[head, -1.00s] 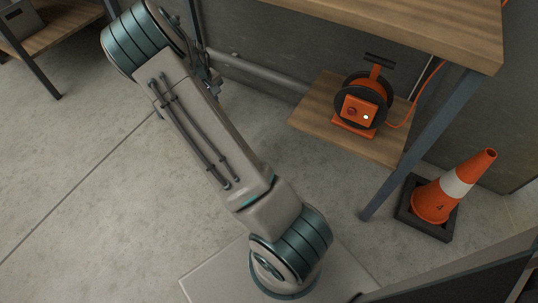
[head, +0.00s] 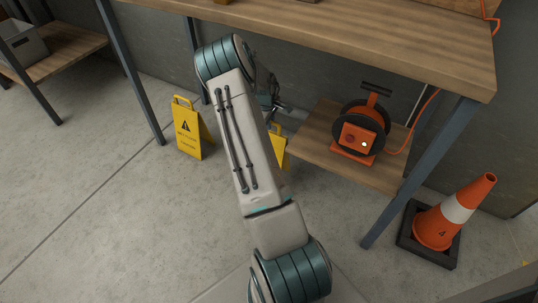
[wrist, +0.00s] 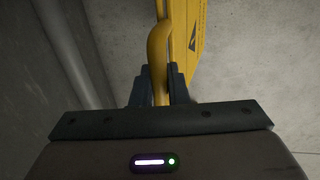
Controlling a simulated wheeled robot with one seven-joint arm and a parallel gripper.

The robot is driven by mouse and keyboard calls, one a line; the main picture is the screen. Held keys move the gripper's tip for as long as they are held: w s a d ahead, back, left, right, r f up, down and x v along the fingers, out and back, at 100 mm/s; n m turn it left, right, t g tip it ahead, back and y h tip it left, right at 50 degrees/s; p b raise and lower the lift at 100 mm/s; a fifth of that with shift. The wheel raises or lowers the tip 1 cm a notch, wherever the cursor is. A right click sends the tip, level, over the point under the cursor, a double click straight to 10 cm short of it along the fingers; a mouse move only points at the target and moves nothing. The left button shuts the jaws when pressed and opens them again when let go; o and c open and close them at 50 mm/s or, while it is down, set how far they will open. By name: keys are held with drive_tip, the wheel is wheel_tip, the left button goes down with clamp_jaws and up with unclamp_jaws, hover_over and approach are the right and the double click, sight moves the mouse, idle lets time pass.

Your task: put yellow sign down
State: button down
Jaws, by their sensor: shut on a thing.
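A yellow sign (head: 279,147) with a loop handle is held by my gripper (wrist: 159,82). In the wrist view the fingers are shut around its yellow handle (wrist: 158,45), and part of its face with a black mark (wrist: 192,38) shows above. In the head view my arm hides much of this sign, and I cannot tell whether its foot touches the floor. A second yellow folding sign (head: 187,132) stands upright and open on the floor to the left, apart from my gripper.
A bench leg (head: 420,170) and an orange cone (head: 445,215) stand at right. The floor at left is clear.

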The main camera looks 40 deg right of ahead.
sight(280, 142)
wheel_tip(280, 142, down, 7)
drive_tip(key=b, duration=0.2)
drive_tip(key=shift+r, duration=0.15)
drive_tip(key=shift+f, duration=0.2)
drive_tip(key=c, duration=1.4)
unclamp_jaws()
drive_tip(key=shift+r, duration=0.15)
